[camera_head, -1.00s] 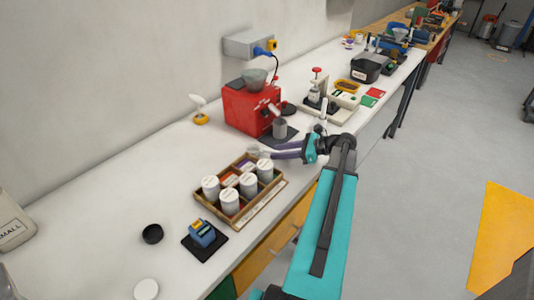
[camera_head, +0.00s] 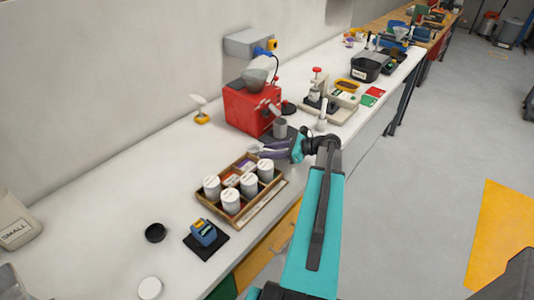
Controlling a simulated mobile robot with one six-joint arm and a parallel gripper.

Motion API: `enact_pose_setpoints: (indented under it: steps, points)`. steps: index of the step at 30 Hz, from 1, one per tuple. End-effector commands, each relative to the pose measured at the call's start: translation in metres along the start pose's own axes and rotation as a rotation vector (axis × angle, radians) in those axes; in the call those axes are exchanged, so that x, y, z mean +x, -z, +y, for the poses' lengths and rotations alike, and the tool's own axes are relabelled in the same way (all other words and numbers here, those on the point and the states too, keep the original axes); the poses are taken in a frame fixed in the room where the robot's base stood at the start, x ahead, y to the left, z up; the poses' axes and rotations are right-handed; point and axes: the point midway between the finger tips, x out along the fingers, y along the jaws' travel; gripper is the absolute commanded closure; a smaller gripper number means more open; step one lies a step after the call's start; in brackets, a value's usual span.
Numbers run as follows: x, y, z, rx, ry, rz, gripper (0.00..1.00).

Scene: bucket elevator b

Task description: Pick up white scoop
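A small white scoop (camera_head: 197,100) stands tilted up from a yellow base (camera_head: 202,119) on the white bench near the wall, left of the red machine. My gripper (camera_head: 257,150) is over the bench, between the red machine and the wooden tray. It lies to the right of the scoop and nearer the bench's front edge, clearly apart from it. Its two dark fingers point left and look spread, with pale tips. I see nothing held between them, though the tips are small in view.
The red machine (camera_head: 243,108) with a hopper and grey cup (camera_head: 280,128) stands behind my gripper. A wooden tray (camera_head: 278,184) of white-lidded jars is in front. A black lid (camera_head: 155,233) and blue device (camera_head: 203,233) lie nearer.

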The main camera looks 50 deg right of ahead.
Motion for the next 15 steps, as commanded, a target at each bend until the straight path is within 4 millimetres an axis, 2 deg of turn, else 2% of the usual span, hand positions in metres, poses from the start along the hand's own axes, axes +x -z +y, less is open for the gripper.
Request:
enact_pose_setpoints:
  steps: [2, 3, 8, 9, 15]
  points:
    - [-0.0002, 0.0, -0.0001, 0.0, 0.0, 0.0, 0.67]
    - [-0.0003, 0.0, -0.0001, 0.0, 0.0, 0.0, 0.71]
    - [-0.0005, 0.0, -0.0002, 0.0, 0.0, 0.0, 0.98]
    - [-0.0005, 0.0001, -0.0002, 0.0, 0.001, 0.0, 1.0]
    - [-0.0007, 0.0, -0.0003, 0.0, 0.001, 0.0, 1.0]
